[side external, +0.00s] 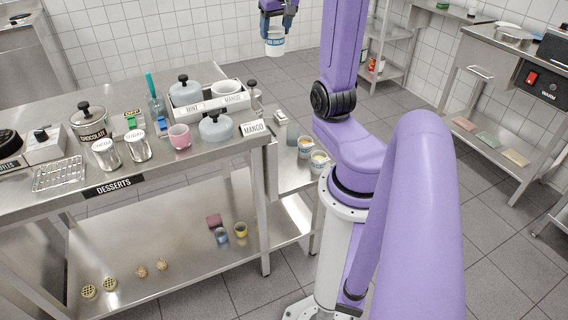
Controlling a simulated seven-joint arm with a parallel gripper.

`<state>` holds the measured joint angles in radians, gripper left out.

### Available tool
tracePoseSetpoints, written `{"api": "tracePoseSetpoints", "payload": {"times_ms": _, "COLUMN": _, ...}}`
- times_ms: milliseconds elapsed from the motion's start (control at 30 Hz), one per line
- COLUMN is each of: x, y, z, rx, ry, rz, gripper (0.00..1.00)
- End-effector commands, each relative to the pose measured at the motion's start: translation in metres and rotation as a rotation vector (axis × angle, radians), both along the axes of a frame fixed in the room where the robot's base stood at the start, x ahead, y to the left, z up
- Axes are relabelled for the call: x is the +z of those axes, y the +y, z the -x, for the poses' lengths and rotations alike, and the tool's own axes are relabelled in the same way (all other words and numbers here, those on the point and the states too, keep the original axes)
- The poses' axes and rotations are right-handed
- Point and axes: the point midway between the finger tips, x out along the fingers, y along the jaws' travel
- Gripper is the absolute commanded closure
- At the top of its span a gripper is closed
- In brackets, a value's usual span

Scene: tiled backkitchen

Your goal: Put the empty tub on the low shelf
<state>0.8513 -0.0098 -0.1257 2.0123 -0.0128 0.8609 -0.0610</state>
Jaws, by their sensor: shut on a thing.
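My gripper (276,24) is at the top of the side external view, shut on a small white tub (274,43) with a blue band. It holds the tub upright by its upper part, in the air above the floor behind the counter. The tub's mouth is too small in view to tell what is inside. A low steel shelf (130,290) runs under the desserts counter.
The desserts counter (225,158) is crowded with pots, shakers and a pink cup (179,136). Two filled tubs (319,162) stand on a side ledge (290,180) beside it. Another rack (385,72) stands at the back. Floor between is open.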

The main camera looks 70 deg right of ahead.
Motion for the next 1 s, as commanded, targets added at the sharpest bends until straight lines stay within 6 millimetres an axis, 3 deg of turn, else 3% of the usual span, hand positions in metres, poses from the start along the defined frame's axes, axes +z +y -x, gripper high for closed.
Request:
{"api": "tracePoseSetpoints", "payload": {"times_ms": 133, "x": 0.000, "y": -0.024, "z": 0.023, "rx": -0.092, "ry": 0.000, "rz": 0.000, "gripper": 0.69}}
{"api": "tracePoseSetpoints", "payload": {"times_ms": 333, "x": -0.036, "y": -0.022, "z": 0.021, "rx": -0.085, "ry": 0.003, "rz": -0.004, "gripper": 0.70}}
{"api": "tracePoseSetpoints", "payload": {"times_ms": 467, "x": -0.065, "y": -0.021, "z": 0.022, "rx": -0.086, "ry": 0.004, "rz": -0.005, "gripper": 0.69}}
{"api": "tracePoseSetpoints", "payload": {"times_ms": 800, "x": -0.159, "y": -0.021, "z": 0.022, "rx": -0.084, "ry": 0.006, "rz": -0.008, "gripper": 0.69}}
{"api": "tracePoseSetpoints", "payload": {"times_ms": 1000, "x": -0.202, "y": -0.021, "z": 0.021, "rx": -0.085, "ry": 0.007, "rz": -0.007, "gripper": 0.69}}
